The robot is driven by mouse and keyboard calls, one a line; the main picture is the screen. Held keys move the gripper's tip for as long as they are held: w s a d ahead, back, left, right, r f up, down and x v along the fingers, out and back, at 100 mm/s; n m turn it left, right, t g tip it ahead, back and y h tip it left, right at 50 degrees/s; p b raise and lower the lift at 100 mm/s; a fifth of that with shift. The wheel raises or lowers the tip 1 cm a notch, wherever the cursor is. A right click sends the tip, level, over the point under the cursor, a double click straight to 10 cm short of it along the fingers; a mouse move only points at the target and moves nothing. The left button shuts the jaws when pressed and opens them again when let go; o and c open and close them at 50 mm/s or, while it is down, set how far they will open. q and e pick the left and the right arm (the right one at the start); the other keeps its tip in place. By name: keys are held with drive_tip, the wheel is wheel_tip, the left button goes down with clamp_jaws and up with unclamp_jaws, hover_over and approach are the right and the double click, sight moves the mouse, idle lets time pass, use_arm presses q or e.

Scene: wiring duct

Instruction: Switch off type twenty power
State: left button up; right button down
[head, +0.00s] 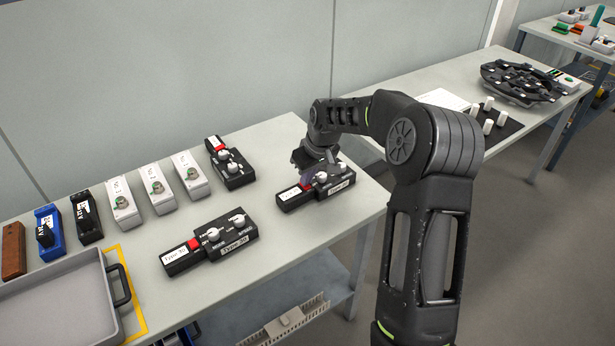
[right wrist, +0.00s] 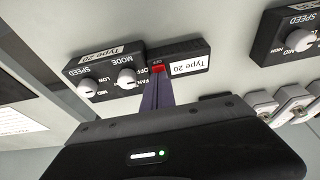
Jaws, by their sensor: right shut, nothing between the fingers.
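The Type 20 unit (head: 342,184) is a black box with two white knobs and a white label, near the right end of the table. In the right wrist view the Type 20 box (right wrist: 192,57) shows "SPEED" and "MODE" knobs and a red switch (right wrist: 158,69) with "OFF" beside it. My right gripper (head: 308,178) is over this unit, shut and empty. In the right wrist view the closed fingertips (right wrist: 159,78) are at the red switch; I cannot tell whether they touch it. My left gripper is not in view.
A Type 30 unit (head: 222,240) lies to the front left, and another black unit (head: 230,164) with a red switch lies behind. White boxes (head: 157,188) and a grey tray (head: 60,305) are farther left. Bare tabletop (head: 280,150) lies between the units.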

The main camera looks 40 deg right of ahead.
sight(309, 188)
drive_tip(key=shift+r+p, duration=0.35)
drive_tip(key=shift+r, duration=0.15)
drive_tip(key=p+v, duration=0.1)
drive_tip(key=v, duration=0.1)
drive_tip(key=p+v, duration=0.1)
drive_tip(key=v, duration=0.1)
drive_tip(key=shift+w, duration=0.25)
drive_tip(key=s+b+v, duration=0.2)
drive_tip(key=v, duration=0.7)
drive_tip(key=shift+f, duration=0.35)
drive_tip(key=shift+f, duration=0.1)
